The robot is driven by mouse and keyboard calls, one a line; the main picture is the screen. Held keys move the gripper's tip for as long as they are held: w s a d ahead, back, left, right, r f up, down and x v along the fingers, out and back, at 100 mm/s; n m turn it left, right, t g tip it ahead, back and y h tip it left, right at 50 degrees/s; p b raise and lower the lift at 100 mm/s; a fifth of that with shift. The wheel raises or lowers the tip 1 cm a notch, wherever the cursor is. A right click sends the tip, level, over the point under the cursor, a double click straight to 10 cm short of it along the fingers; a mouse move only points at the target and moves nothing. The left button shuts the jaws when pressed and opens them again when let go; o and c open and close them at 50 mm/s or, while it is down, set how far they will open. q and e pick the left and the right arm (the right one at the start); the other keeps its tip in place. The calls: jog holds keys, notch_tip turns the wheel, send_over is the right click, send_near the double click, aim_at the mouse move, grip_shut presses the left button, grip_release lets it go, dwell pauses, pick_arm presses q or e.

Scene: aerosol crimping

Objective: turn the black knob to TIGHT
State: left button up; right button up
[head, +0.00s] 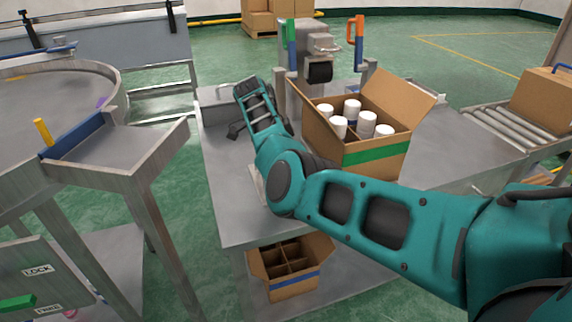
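A grey machine (313,45) stands at the back of the metal table. A black blocky part (319,72) on its front looks like the black knob; no TIGHT mark or pointer can be read on it. My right arm comes in from the right and reaches across the table's front. Its gripper (250,108) is left of the machine and the open carton, apart from the black part. My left gripper is not in view.
An open carton (376,158) with several white-capped cans stands right of the gripper. The machine has a green-blue handle (291,45) and an orange-blue handle (358,45). A divided carton (290,268) is on the lower shelf. A panel labelled LOCK (37,270) is at lower left.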

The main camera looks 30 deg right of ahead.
jog(key=shift+r, duration=0.1)
dwell(0.3)
jog(key=o, duration=1.1)
jog(key=shift+c, duration=0.2)
jog(key=v, duration=1.2)
jog(key=shift+r+p, duration=0.3)
jog(key=shift+r, duration=0.15)
jog(key=shift+f, duration=0.1)
